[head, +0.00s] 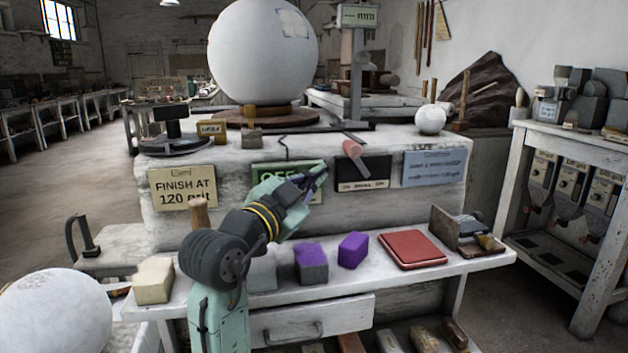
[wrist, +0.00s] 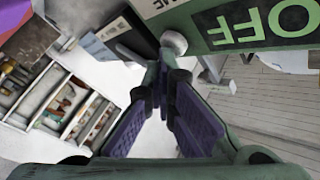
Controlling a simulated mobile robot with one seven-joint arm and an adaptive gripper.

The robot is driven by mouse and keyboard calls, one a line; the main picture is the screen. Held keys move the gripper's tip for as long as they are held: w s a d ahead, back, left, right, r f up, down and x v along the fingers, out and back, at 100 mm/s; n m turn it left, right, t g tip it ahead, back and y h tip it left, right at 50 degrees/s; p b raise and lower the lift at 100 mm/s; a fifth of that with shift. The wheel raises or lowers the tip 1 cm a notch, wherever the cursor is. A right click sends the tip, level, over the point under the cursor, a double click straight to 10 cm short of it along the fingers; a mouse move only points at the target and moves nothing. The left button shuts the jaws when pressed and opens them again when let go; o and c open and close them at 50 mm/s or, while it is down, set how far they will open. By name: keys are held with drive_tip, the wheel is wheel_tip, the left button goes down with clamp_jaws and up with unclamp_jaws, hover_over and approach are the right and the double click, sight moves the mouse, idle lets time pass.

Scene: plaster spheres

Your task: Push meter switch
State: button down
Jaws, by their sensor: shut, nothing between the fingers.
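A green sign reading OFF (head: 262,170) is on the front of the plaster-covered bench; the OFF sign also fills the top right of the wrist view (wrist: 262,20). My gripper (head: 322,172) is in front of the sign's right end and covers part of it. In the wrist view my purple-padded fingers (wrist: 160,80) are closed together and empty. A pale rounded knob (wrist: 173,42) lies just beyond the fingertips; I cannot tell whether they touch it. A pinkish cylinder on a rod (head: 355,158) hangs right of my gripper. I cannot tell which part is the meter switch.
A display box on a post (head: 358,16) and a large white sphere (head: 262,52) stand above the bench. Purple-topped blocks (head: 352,250) and a red pad (head: 413,250) lie on the lower shelf (head: 470,262). A shelf unit (head: 590,160) stands right.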

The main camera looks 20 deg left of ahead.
drive_tip(key=shift+w+a, duration=0.1)
drive_tip(key=shift+w, duration=0.05)
idle(0.3)
drive_tip(key=shift+s+d+f, duration=0.1)
drive_tip(key=shift+s+d, duration=0.1)
drive_tip(key=shift+s, duration=0.15)
drive_tip(key=s+d, duration=0.1)
drive_tip(key=s, duration=0.1)
drive_tip(key=s+d+b, duration=0.1)
drive_tip(key=s+d, duration=0.1)
drive_tip(key=s, duration=0.1)
drive_tip(key=shift+d, duration=0.2)
drive_tip(key=shift+w, duration=0.1)
